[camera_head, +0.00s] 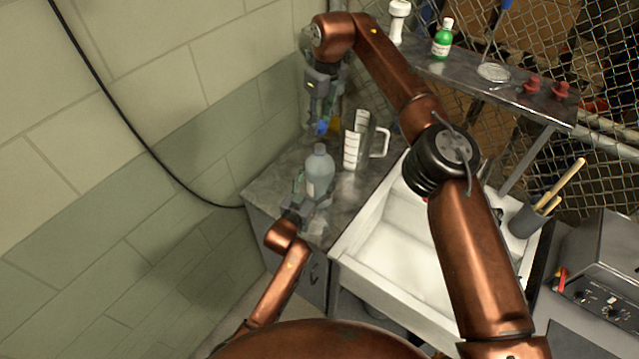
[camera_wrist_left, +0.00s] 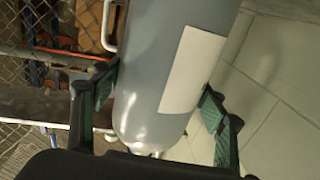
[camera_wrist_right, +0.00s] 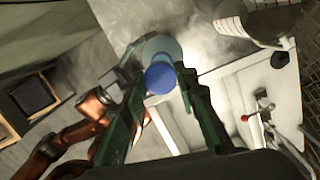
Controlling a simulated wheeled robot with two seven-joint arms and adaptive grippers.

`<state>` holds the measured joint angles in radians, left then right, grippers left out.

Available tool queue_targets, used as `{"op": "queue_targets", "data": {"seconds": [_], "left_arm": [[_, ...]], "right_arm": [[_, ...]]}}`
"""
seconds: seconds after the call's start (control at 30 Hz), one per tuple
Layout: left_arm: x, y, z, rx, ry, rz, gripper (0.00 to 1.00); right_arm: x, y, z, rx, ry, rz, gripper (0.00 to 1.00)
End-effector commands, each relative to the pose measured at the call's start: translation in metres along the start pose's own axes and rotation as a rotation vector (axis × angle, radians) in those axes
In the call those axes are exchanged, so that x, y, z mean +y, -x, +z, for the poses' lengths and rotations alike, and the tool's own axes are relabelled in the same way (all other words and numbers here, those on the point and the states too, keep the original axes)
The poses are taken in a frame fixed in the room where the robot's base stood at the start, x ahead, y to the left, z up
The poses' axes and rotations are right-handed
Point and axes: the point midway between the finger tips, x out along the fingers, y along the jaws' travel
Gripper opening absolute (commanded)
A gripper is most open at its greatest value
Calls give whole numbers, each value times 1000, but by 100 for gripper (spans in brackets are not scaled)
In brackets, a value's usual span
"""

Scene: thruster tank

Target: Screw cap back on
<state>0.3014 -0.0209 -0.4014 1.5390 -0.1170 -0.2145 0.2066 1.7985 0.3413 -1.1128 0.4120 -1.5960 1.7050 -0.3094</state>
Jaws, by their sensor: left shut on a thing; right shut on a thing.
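A translucent grey-blue bottle (camera_head: 320,173) with a pale label stands upright on the metal counter. My left gripper (camera_head: 309,199) is shut on the bottle from the near side. The left wrist view shows the bottle (camera_wrist_left: 150,85) between its two fingers. My right gripper (camera_head: 323,118) points down above the bottle and is shut on a blue cap (camera_head: 322,127). In the right wrist view the cap (camera_wrist_right: 160,78) sits between the fingertips, with the bottle (camera_wrist_right: 160,46) partly hidden behind it. In the head view a gap shows between cap and bottle neck.
A clear measuring jug (camera_head: 358,140) with a handle stands close behind the bottle. A white sink (camera_head: 395,255) lies to the right. A tiled wall (camera_head: 130,130) bounds the left.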

Motion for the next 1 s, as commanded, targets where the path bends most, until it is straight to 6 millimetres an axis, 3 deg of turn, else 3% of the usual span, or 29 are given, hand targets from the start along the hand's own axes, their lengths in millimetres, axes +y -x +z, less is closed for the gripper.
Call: {"op": "queue_targets", "data": {"seconds": [0.33, 0.47, 0.8, 1.0], "left_arm": [[0, 0, 0, 0, 0, 0, 23], [0, 0, 0, 0, 0, 0, 23], [0, 0, 0, 0, 0, -1, 23], [0, 0, 0, 0, 0, 0, 23]], "right_arm": [[0, 0, 0, 0, 0, 0, 20], [0, -6, -1, 1, 1, 0, 20], [0, -47, -6, -1, 1, -1, 20], [0, -49, -6, -2, 0, -2, 20]]}}
